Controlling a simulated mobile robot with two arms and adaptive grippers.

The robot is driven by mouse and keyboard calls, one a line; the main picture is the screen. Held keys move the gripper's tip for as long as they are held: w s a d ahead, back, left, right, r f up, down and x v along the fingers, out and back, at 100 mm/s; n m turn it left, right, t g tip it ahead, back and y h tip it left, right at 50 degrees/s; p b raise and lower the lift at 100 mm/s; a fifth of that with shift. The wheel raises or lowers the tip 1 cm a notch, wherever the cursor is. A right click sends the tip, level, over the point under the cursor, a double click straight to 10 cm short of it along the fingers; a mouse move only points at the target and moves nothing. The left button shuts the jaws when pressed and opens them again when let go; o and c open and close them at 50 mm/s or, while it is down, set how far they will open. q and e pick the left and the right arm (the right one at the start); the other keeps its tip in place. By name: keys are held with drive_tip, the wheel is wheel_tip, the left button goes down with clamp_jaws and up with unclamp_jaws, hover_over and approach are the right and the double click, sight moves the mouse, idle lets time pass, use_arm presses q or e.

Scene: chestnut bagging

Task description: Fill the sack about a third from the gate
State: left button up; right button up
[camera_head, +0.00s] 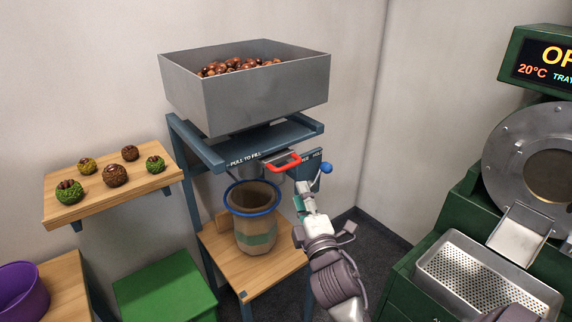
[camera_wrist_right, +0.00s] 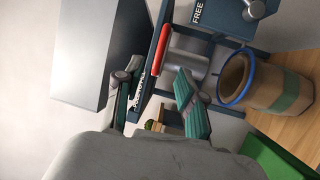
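The sack (camera_head: 252,222) stands upright on a wooden shelf below the hopper, its mouth held open by a blue ring. I see no chestnuts in its mouth, but its bottom is hidden. The grey hopper (camera_head: 262,95) above holds a heap of chestnuts (camera_head: 238,66). The gate's red handle (camera_head: 282,162) sticks out at the front beside the "PULL TO FILL" label. My right gripper (camera_head: 303,195) is just below and right of the handle. In the right wrist view its fingers are spread and empty, with the red handle (camera_wrist_right: 162,48) beyond them. My left gripper is not in view.
A blue-knobbed lever (camera_head: 326,168) is close to my right gripper. A wall shelf (camera_head: 110,198) with several burrs and chestnuts is at left. A green box (camera_head: 165,288) and purple bowl (camera_head: 22,288) are lower left. A green roaster (camera_head: 440,260) stands at right.

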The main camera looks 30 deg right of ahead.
sight(289, 166)
drive_tip(key=p+x, duration=0.2)
drive_tip(key=x, duration=0.9)
clamp_jaws()
